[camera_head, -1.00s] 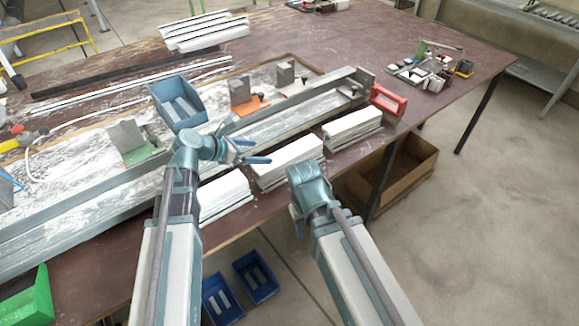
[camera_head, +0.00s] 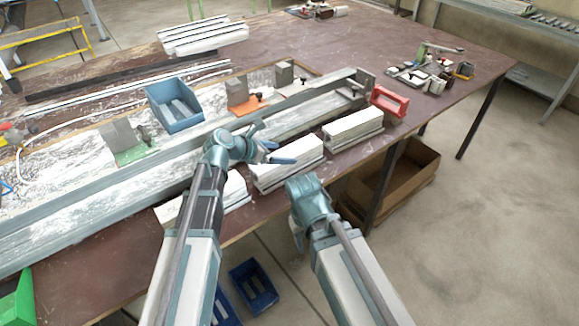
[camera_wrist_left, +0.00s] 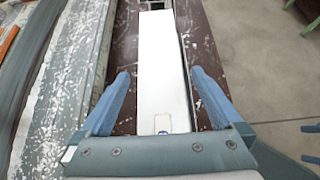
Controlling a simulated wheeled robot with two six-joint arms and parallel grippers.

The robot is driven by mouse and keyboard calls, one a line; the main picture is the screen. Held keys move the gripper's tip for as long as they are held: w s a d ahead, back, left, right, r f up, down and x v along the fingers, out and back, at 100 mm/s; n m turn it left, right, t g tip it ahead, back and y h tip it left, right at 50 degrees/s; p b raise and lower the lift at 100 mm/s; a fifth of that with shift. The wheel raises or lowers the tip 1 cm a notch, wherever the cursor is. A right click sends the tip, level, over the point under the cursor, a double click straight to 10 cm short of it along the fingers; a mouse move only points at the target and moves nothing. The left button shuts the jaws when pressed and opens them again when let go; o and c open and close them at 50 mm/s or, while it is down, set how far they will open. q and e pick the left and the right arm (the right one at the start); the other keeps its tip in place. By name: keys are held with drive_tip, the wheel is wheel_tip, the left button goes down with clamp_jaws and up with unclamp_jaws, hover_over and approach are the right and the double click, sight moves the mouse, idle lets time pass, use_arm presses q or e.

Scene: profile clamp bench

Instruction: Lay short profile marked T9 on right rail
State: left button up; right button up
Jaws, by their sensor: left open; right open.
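Short white profiles lie in stacks along the front of the bench: a middle stack (camera_head: 290,168), a right stack (camera_head: 354,128) and a left one (camera_head: 235,188) partly behind my left arm. My left gripper (camera_head: 275,144) is open over the middle stack. In the left wrist view a white profile (camera_wrist_left: 163,70) lies between the spread fingers, with a small label (camera_wrist_left: 162,124) at its near end; its mark is unreadable. Long grey rails (camera_head: 110,188) run along the bench; I cannot tell which is the right rail. My right gripper (camera_head: 299,232) hangs before the bench edge, its fingers mostly hidden.
A blue bin (camera_head: 174,104), an orange clamp base (camera_head: 247,104) and a green one (camera_head: 137,153) stand behind the rails. A red holder (camera_head: 389,102) sits at the rail's right end. A cardboard box (camera_head: 405,180) is below. The right tabletop is partly clear.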

use_arm(q)
drive_tip(key=shift+w+d+f, duration=0.35)
drive_tip(key=shift+d+f, duration=0.05)
drive_tip(key=shift+f, duration=0.05)
drive_tip(key=shift+r, duration=0.1)
clamp_jaws()
